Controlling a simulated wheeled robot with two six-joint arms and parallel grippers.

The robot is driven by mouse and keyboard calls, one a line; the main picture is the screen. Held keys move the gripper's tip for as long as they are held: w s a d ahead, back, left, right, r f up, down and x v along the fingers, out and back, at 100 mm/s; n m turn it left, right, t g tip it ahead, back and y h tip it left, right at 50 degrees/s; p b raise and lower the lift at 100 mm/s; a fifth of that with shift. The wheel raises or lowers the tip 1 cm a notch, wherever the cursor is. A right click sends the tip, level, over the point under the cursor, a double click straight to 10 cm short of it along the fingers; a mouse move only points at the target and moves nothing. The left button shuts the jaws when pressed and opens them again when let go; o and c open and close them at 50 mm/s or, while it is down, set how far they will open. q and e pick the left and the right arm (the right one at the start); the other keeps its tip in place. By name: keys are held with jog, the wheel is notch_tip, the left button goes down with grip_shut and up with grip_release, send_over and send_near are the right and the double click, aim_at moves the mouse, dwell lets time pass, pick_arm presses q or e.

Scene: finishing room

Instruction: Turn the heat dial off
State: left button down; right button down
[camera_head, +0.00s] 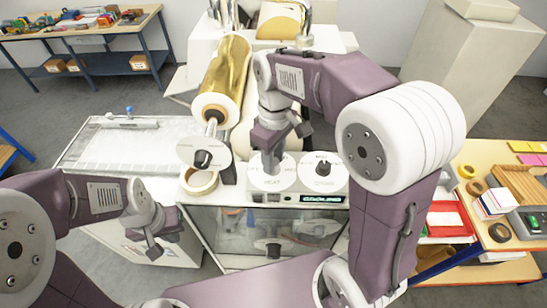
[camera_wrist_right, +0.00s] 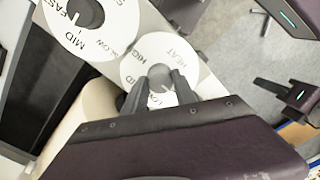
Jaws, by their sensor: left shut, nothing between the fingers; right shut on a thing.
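The heat dial (camera_head: 262,184) is a white disc marked HEAT on the front of the machine. My right gripper (camera_head: 271,168) comes down from above and is shut on the knob. In the right wrist view its dark fingers (camera_wrist_right: 156,97) stand on either side of the knob. They hide part of the disc, and I cannot read the exact setting. My left gripper (camera_head: 153,246) is shut and empty, low at the left, away from the dials.
A second dial (camera_head: 323,170) with a black knob is right of the heat dial, above a green display (camera_head: 321,198). Another dial (camera_head: 203,156) stands at the left, below a gold foil roll (camera_head: 225,75). A tape ring (camera_head: 200,184) lies near it. A cluttered table (camera_head: 470,262) stands right.

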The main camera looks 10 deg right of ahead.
jog(key=c, duration=1)
grip_release()
jog(key=shift+r, duration=0.1)
notch_tip(320, 180, up, 9)
jog(key=shift+w+d+f, duration=0.1)
jog(key=shift+w, duration=0.05)
